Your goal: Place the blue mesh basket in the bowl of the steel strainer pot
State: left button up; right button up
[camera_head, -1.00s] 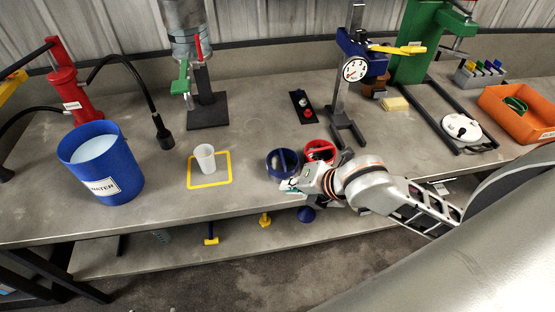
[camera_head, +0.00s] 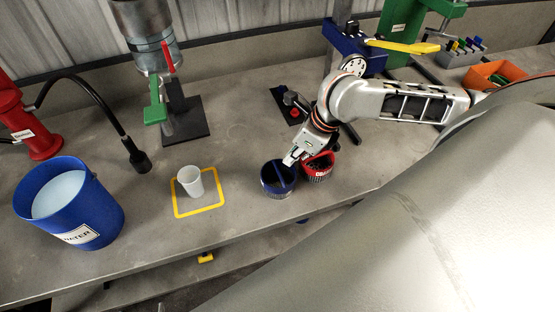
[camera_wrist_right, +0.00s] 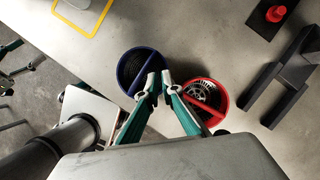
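The blue basket (camera_head: 277,181) stands upright on the bench, with a bar across its top; its blue rim also shows in the wrist view (camera_wrist_right: 124,60). My right gripper (camera_head: 291,158) is at its right rim, beside the red basket (camera_head: 320,167). In the wrist view, the fingertips (camera_wrist_right: 160,78) point at the rim between both baskets and are close together; whether they touch or pinch the rim is unclear. I cannot clearly identify the strainer pot; a steel vessel (camera_head: 147,42) with a green valve stands at the back left.
A white cup (camera_head: 191,181) stands in a yellow square left of the blue basket. A blue water bucket (camera_head: 70,203) is at the far left. Black stand legs (camera_wrist_right: 290,85) lie right of the red basket. The bench between cup and steel vessel is clear.

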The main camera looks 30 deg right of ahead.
jog(key=x, duration=0.4)
jog(key=shift+w+f, duration=0.1)
jog(key=shift+f, duration=0.2)
grip_shut()
